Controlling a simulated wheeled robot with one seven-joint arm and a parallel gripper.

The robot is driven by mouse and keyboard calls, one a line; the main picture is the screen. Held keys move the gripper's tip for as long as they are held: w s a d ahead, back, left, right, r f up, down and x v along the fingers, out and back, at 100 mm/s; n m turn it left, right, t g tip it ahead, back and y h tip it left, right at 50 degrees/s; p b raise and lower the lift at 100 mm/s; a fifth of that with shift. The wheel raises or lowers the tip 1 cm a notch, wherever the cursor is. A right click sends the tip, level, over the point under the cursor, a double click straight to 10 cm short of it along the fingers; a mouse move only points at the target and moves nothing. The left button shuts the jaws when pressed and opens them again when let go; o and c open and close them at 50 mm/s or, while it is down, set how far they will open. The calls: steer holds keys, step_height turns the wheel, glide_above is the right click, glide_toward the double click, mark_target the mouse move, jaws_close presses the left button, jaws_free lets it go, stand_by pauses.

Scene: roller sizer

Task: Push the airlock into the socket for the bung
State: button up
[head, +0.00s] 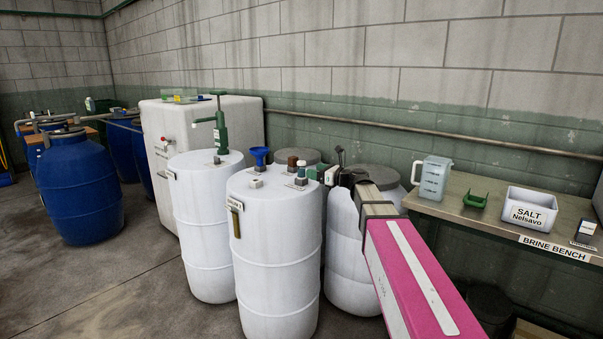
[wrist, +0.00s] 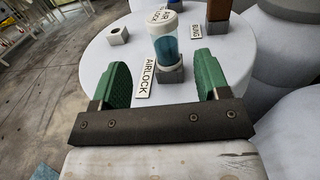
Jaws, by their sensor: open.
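The airlock (wrist: 166,48), a clear tube with blue liquid and a white cap, stands upright in a grey block (wrist: 168,74) with an AIRLOCK label beside it. In the head view its pale cap (head: 302,164) shows on the front white barrel. In the head view my gripper (head: 323,175) is at the barrel's right rim.
A small block with a hole (wrist: 118,35) sits on the barrel top (wrist: 95,55). A blue funnel (head: 259,156) stands behind that block. A second white barrel (head: 205,215) with a green pump is at left. The brine bench (head: 470,208) is at right.

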mark_target(298, 166)
steer(key=x, duration=0.4)
steer(key=shift+w+a, duration=0.1)
steer(key=x, duration=0.5)
steer(key=shift+w, duration=0.15)
steer(key=c, duration=1)
